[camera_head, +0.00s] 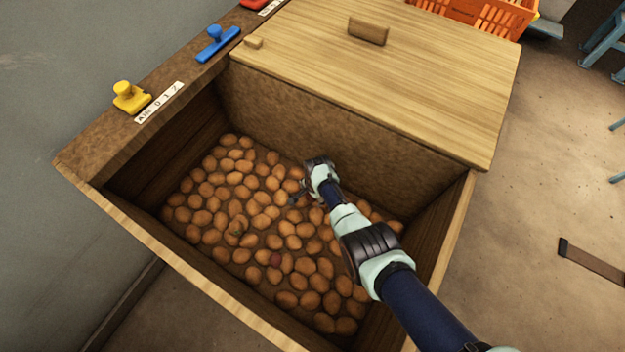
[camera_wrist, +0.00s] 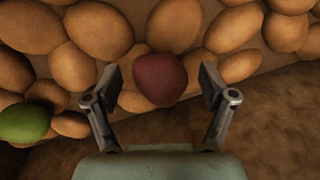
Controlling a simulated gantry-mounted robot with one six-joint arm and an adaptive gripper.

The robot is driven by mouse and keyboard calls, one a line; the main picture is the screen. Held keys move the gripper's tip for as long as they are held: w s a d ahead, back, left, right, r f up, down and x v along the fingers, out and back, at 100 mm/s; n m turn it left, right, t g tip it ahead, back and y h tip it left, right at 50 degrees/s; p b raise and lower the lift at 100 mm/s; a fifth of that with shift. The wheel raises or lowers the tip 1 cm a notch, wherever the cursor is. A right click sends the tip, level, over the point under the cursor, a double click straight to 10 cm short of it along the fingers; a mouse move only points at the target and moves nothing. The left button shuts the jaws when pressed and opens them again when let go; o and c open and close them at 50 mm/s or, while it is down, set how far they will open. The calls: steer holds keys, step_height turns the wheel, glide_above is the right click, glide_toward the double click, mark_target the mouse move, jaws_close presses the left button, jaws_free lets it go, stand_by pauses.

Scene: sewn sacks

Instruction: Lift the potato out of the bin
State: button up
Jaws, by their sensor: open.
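Many brown potatoes (camera_head: 225,190) cover the floor of the open wooden bin (camera_head: 270,110). My gripper (camera_head: 297,198) is down inside the bin, low over the potatoes near the back wall. In the wrist view my gripper (camera_wrist: 161,88) is open. A dark red, rounded potato (camera_wrist: 160,77) shows between its two fingers, with a gap on each side. Brown potatoes (camera_wrist: 98,28) lie around it. The head view does not clearly show what is between the fingers.
A green rounded item (camera_wrist: 24,122) lies at the left in the wrist view. The bin's back wall (camera_head: 330,120) is close to my gripper. A wooden lid (camera_head: 400,70) with a handle covers the rear. Yellow (camera_head: 130,97) and blue (camera_head: 216,43) stamp-like items sit on the left rim.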

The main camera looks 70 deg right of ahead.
steer(key=c, duration=1.3)
step_height(320, 180, up, 20)
steer(key=p, duration=1.3)
